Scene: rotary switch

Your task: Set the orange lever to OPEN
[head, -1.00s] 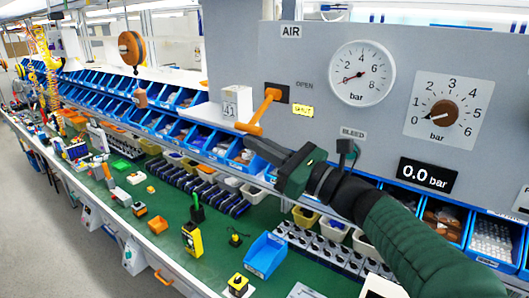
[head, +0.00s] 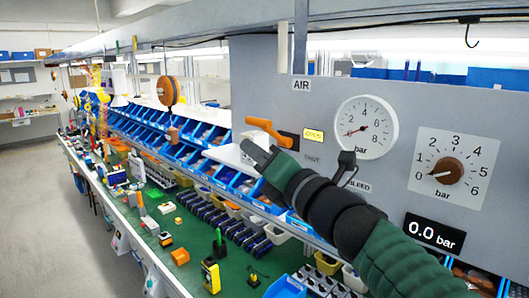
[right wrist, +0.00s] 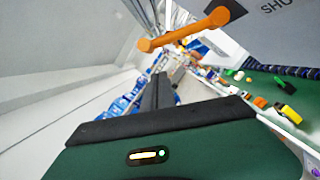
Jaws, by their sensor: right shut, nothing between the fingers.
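The orange lever (head: 268,131) sticks out from its dark mount on the grey AIR panel, its handle pointing to the left and slightly up. My right gripper (head: 248,148) is shut and empty just below the lever. In the right wrist view the lever (right wrist: 185,33) crosses above my dark fingers (right wrist: 158,88), with a visible gap in the picture. I cannot tell whether they touch. My left gripper is out of view.
The panel (head: 262,85) also carries a round gauge (head: 367,127), a brown knob (head: 446,171) pointing at 0, a 0.0 bar display (head: 435,232) and a BLEED fitting (head: 347,160). Blue bins (head: 190,148) and a cluttered green bench (head: 190,235) lie to the left and below.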

